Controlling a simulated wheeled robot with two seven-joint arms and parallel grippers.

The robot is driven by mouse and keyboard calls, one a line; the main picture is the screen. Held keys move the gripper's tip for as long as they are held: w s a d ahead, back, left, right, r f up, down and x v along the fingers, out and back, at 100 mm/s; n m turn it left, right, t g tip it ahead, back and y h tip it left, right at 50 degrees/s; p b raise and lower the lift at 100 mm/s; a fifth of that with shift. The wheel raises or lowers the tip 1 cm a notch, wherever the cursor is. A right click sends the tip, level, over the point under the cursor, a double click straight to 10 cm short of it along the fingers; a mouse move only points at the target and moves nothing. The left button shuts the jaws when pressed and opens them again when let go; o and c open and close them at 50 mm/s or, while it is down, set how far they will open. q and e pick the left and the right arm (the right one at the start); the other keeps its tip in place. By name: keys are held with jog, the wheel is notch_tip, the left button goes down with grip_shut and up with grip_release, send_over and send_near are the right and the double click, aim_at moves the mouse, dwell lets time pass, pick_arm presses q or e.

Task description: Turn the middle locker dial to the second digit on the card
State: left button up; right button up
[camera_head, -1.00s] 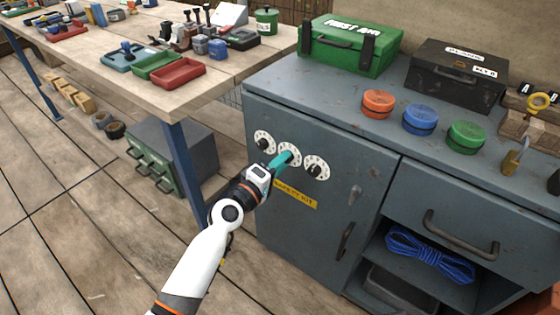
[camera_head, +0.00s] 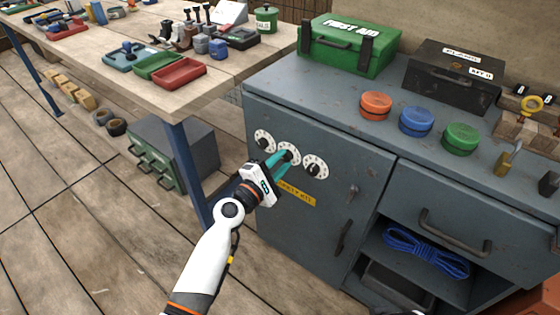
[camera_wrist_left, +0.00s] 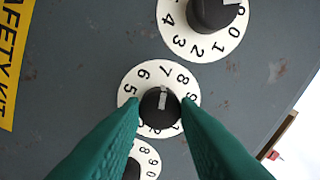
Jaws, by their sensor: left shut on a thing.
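The grey locker (camera_head: 300,225) has a row of three white dials with black knobs. The middle dial (camera_head: 291,146) is partly hidden by my left gripper (camera_head: 287,156), whose teal fingers are closed around its knob. In the left wrist view, the fingers flank the black knob (camera_wrist_left: 160,108) of the middle dial (camera_wrist_left: 128,88), and its white mark points up at about the 7. The left dial (camera_head: 264,141) and right dial (camera_head: 315,168) stand on either side. No card with readable digits shows. My right gripper is out of view.
A yellow label (camera_head: 297,194) is below the dials, with a door handle (camera_head: 342,238) lower right. A green first aid box (camera_head: 350,48), a black box (camera_head: 450,78) and orange, blue and green round containers stand on top. A workbench (camera_head: 110,75) is at left.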

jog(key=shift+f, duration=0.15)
pick_arm(q)
jog(key=o, duration=1)
jog(key=shift+s+a, duration=0.2)
jog(key=v, duration=1.1)
jog(key=shift+s+a, duration=0.15)
jog(key=shift+s, duration=0.05)
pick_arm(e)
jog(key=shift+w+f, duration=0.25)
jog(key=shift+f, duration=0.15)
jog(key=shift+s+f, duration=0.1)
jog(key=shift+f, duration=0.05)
